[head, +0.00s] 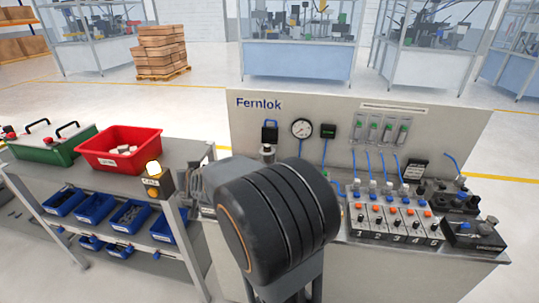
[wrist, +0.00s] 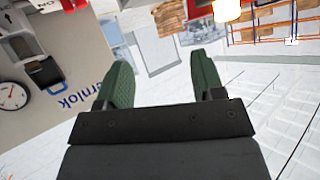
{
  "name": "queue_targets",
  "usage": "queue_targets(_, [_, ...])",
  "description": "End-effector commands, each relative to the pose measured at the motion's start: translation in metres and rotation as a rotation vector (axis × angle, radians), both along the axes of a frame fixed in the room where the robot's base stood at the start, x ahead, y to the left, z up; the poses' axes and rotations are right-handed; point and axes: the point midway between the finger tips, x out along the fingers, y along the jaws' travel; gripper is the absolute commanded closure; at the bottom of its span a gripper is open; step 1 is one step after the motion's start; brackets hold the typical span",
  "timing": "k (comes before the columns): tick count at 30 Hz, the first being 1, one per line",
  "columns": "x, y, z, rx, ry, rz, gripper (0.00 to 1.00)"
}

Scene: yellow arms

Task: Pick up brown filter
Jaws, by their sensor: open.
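I cannot make out a brown filter in either view. My gripper (wrist: 161,60) shows in the wrist view with its two green fingers spread apart and nothing between them. In the head view my dark arm joint fills the middle, hides part of the bench behind it, and my gripper cannot be made out there. A small filter-like unit with a dark top (head: 269,134) is on the Fernlok panel (head: 370,105), left of the gauge; its colour does not read as brown.
A shelf cart at left carries a red bin (head: 118,148), a green bin (head: 52,144) and a yellow-lit button box (head: 158,182). Stacked boxes (head: 160,50) stand far behind.

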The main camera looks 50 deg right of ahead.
Motion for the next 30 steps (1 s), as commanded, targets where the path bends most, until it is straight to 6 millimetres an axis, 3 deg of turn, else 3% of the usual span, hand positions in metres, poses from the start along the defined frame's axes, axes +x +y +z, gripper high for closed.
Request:
queue_targets(1, [0.013,-0.033,-0.009,-0.032,-0.051,-0.103,0.38])
queue_targets(3, [0.022,-0.077,-0.016,-0.095,-0.125,-0.247,0.38])
queue_targets(6, [0.020,-0.132,-0.029,-0.194,-0.191,-0.442,0.38])
queue_targets(9, [0.009,-0.173,-0.041,-0.292,-0.226,-0.606,0.38])
queue_targets(12, [-0.006,-0.200,-0.051,-0.376,-0.237,-0.729,0.38])
queue_targets(18, [-0.022,-0.231,-0.061,-0.472,-0.240,-0.857,0.38])
queue_targets(30, [-0.004,-0.295,-0.061,-0.487,-0.241,-0.875,0.38])
